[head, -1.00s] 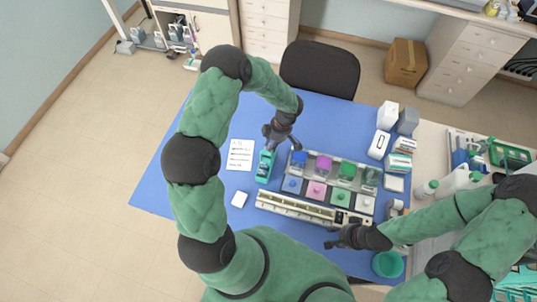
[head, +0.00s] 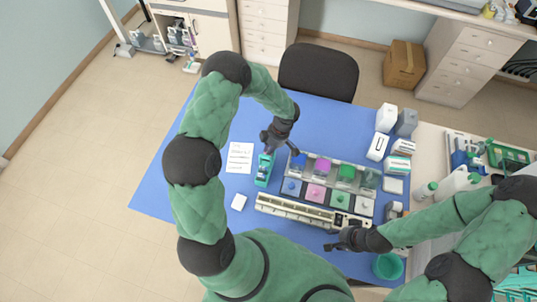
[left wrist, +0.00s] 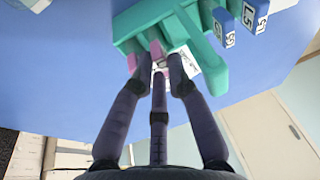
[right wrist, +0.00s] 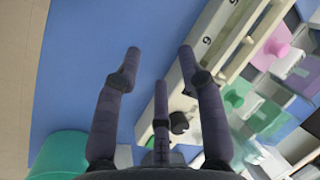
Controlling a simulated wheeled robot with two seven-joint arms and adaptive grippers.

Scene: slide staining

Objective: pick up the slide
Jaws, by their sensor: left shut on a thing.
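The teal slide rack (head: 263,172) stands on the blue mat, left of the staining station. My left gripper (head: 272,148) is at the rack's far end. In the left wrist view its fingers (left wrist: 158,66) reach the teal rack (left wrist: 140,22) and are shut on a slide (left wrist: 187,62) with a pale, marked face. The fingers hide part of this slide, so I cannot tell whether it is clear of the rack. Blue labelled slides (left wrist: 255,14) stand in the rack beside it. My right gripper (right wrist: 158,60) is open and empty above the mat, near the station's front edge.
The staining station (head: 300,209) with several coloured jars is right of the rack. A written sheet (head: 240,157) and a small white square (head: 239,201) lie to the left. A green bowl (head: 387,266) is by my right gripper. White boxes stand at the right.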

